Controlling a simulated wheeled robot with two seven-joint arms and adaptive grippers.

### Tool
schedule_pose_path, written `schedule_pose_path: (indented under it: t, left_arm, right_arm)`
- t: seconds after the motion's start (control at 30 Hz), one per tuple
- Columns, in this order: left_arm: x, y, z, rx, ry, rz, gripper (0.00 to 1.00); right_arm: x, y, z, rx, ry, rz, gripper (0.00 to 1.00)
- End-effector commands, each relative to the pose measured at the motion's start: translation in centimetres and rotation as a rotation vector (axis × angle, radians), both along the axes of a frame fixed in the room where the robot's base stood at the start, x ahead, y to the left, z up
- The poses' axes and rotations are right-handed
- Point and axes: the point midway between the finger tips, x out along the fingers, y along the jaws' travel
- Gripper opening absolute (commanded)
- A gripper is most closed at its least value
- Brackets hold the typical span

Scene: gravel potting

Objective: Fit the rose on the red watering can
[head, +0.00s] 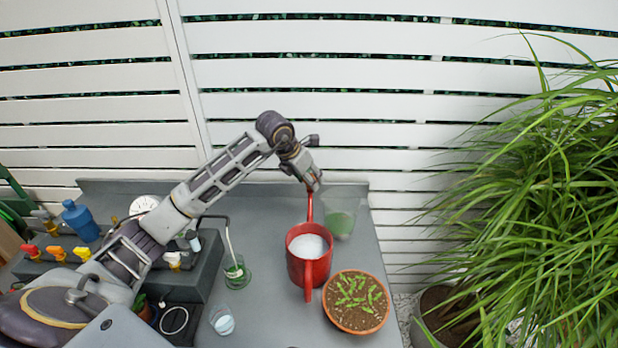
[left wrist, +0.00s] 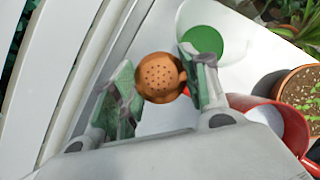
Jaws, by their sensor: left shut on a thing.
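The red watering can (head: 302,268) stands upright on the grey bench, filled with something white, with its handle toward me and its spout (head: 310,207) pointing to the back. Part of its rim shows at the right of the left wrist view (left wrist: 296,124). My left gripper (head: 314,184) is at the spout's tip. In the left wrist view its fingers are closed around the copper-coloured, perforated rose (left wrist: 160,78). The rose's holed face is toward the camera. Its joint with the spout is hidden, so I cannot tell whether it is seated. My right gripper is not in view.
A clear cup with green contents (head: 340,224) stands just right of the spout. A terracotta pot of seedlings (head: 356,302) sits right of the can. A small beaker (head: 237,273) and a glass with white contents (head: 222,320) stand left. A white slatted fence rises behind.

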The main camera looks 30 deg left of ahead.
Motion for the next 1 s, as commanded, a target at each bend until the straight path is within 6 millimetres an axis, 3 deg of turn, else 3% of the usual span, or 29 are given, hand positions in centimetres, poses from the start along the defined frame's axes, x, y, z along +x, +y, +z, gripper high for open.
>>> schedule_pose_path:
  t: [1.0]
  left_arm:
    - [0.01, 0.03, -0.47, 0.001, 0.000, 0.000, 0.23]
  right_arm:
    - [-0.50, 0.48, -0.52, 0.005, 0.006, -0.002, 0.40]
